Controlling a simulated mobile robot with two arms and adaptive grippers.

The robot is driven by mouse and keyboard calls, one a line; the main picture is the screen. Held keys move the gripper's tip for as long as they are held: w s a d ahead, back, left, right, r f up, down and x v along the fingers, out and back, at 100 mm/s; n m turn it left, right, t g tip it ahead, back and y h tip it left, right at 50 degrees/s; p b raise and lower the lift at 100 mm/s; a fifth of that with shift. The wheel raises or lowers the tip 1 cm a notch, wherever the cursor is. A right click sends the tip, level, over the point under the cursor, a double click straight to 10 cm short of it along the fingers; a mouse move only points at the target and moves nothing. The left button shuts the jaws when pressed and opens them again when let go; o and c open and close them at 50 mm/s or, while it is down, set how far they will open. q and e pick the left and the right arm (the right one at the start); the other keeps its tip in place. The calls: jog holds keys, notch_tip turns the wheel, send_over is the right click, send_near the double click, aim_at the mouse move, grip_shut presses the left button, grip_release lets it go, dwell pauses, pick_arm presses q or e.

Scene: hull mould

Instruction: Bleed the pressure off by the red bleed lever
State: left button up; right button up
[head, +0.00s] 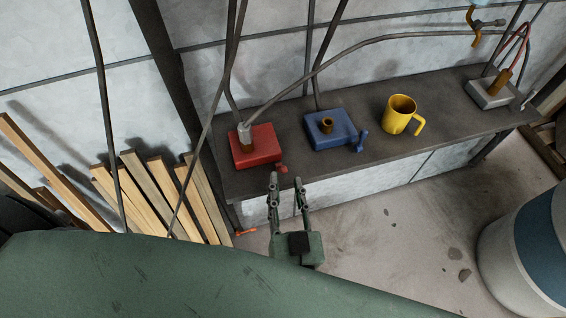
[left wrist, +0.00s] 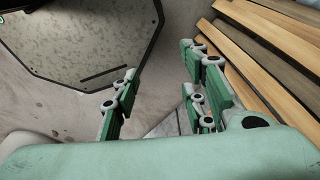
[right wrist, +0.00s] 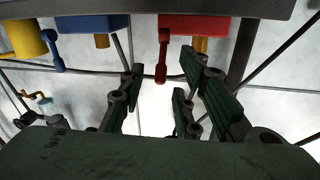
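The red block (head: 255,146) sits at the left end of the dark shelf, with a pipe fitting on top. A short red lever (head: 281,168) sticks out at its front right corner. In the right wrist view this lever (right wrist: 162,55) shows between my finger lines. My right gripper (head: 286,181) is open and empty just below and in front of the lever. Contact with the lever cannot be told. My left gripper (left wrist: 158,68) is open and empty in the left wrist view, over the floor beside wooden planks; it is not seen in the head view.
A blue block (head: 330,130) with a blue lever (head: 361,139) and a yellow mug (head: 400,114) stand right of the red block on the shelf (head: 275,190). Planks (head: 150,190) lean at the left. An orange handle (head: 245,232) is low by the shelf. A drum (head: 520,245) stands at right.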

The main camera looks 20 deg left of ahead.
aim_at(282, 169)
jog(key=p+x, duration=0.1)
jog(key=x, duration=0.3)
jog(key=shift+w+a, duration=0.1)
jog(key=shift+w, duration=0.1)
jog(key=shift+w+a, duration=0.25)
jog(key=shift+w, duration=0.3)
jog(key=shift+a, duration=0.1)
jog(key=c, duration=0.7)
pick_arm(q)
jog(key=shift+s+a+r, duration=0.55)
jog(key=shift+s+r, duration=0.05)
jog(key=shift+r, duration=0.1)
pick_arm(e)
grip_shut()
